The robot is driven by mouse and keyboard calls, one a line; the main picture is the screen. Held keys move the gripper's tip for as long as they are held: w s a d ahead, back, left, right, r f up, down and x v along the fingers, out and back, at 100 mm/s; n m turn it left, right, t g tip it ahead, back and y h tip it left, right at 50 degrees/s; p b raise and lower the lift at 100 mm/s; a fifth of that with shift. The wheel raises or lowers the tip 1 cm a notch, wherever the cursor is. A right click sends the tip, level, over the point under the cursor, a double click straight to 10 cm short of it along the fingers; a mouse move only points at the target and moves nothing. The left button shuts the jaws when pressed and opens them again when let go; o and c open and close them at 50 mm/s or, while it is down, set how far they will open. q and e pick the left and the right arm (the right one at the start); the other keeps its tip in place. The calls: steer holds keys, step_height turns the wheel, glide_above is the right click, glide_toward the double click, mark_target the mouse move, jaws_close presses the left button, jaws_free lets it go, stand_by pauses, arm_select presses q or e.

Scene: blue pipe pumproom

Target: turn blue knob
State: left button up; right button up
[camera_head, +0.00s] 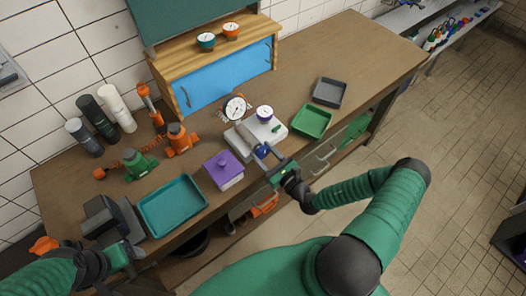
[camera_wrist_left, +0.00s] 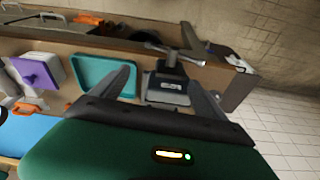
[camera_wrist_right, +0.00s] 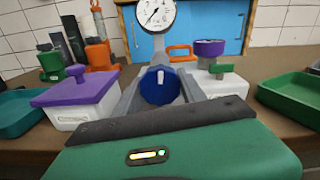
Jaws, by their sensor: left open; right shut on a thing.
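The blue knob (camera_wrist_right: 160,86) is round with a white mark across its upper middle. It faces my right wrist camera, between the two grey fingers of my right gripper (camera_wrist_right: 161,92), which are shut on its sides. In the head view the knob (camera_head: 261,151) shows as a small blue piece at the front of a white block with a dial gauge, with my right gripper (camera_head: 270,163) at it. My left gripper (camera_wrist_left: 160,95) is open and empty. A grey vise with a T-handle (camera_wrist_left: 172,72) shows beyond its fingers, apart from them as far as I can tell.
A dial gauge (camera_head: 235,107) stands behind the knob. A purple-lidded box (camera_head: 223,168) and a teal tray (camera_head: 172,205) lie to the left. A green tray (camera_head: 312,121) and a grey tray (camera_head: 329,92) lie to the right. The bench's far right end is clear.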

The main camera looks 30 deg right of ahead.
steer(key=m+p, duration=0.1)
steer(key=m, duration=0.2)
steer(key=shift+d+r+p, duration=0.1)
steer(key=shift+p, duration=0.2)
steer(key=m+p, duration=0.1)
steer(key=m, duration=0.8)
steer(key=shift+d, duration=0.1)
steer(key=m, duration=0.9)
steer(key=shift+f+m+b, duration=0.25)
steer(key=shift+m+b, duration=0.05)
steer(key=shift+b, duration=0.05)
steer(key=m+b, duration=0.1)
steer(key=m, duration=0.3)
steer(key=shift+f, duration=0.15)
steer(key=m+b, duration=0.1)
steer(key=m, duration=0.4)
steer(key=shift+f, duration=0.1)
steer(key=shift+s+f+m+b, duration=0.1)
steer(key=shift+m+b, duration=0.4)
steer(key=shift+m, duration=1.4)
